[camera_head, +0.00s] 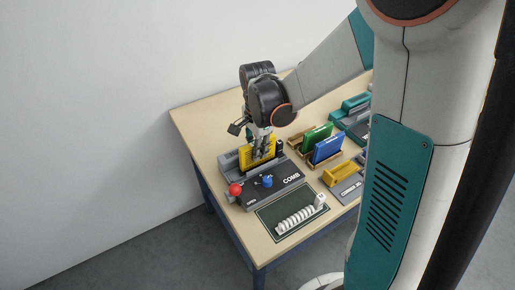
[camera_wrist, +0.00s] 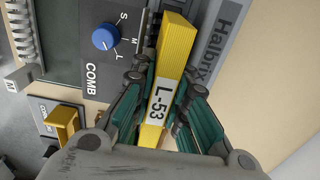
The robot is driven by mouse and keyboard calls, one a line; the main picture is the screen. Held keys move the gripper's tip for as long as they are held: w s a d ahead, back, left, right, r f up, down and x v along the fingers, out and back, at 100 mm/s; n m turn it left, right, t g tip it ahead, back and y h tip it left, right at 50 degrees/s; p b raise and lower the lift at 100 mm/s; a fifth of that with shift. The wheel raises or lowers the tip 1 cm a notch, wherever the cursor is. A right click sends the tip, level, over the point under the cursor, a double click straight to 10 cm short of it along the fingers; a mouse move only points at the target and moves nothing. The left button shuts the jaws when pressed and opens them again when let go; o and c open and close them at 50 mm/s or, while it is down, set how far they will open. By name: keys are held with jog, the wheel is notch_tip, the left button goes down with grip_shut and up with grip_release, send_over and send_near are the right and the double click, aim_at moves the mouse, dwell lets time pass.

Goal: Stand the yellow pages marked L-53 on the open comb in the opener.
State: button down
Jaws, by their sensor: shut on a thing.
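The yellow pages (camera_head: 246,157) with the L-53 label are held upright between the fingers of my gripper (camera_head: 262,150). In the wrist view the pages (camera_wrist: 176,45) run up between the two teal fingers of my gripper (camera_wrist: 165,80), with the label between them. The pages are at the back part of the grey opener (camera_head: 284,184), beside its raised back wall. The opener's dark face (camera_wrist: 73,63) reads COMB and has a blue dial. The open comb in the opener is hidden, and I cannot tell whether the pages' lower edge touches it.
A white comb (camera_head: 300,217) lies on a dark mat in front of the opener. A red ball knob (camera_head: 235,189) is at the opener's left end. Green pages (camera_head: 317,136) and blue pages (camera_head: 327,147) stand in wooden holders at right.

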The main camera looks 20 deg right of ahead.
jog(key=shift+f, duration=0.35)
jog(key=c, duration=1.8)
grip_release()
jog(key=shift+c, duration=0.2)
jog(key=shift+r, duration=0.1)
jog(key=shift+r+p, duration=3.75)
jog(key=shift+r, duration=1.65)
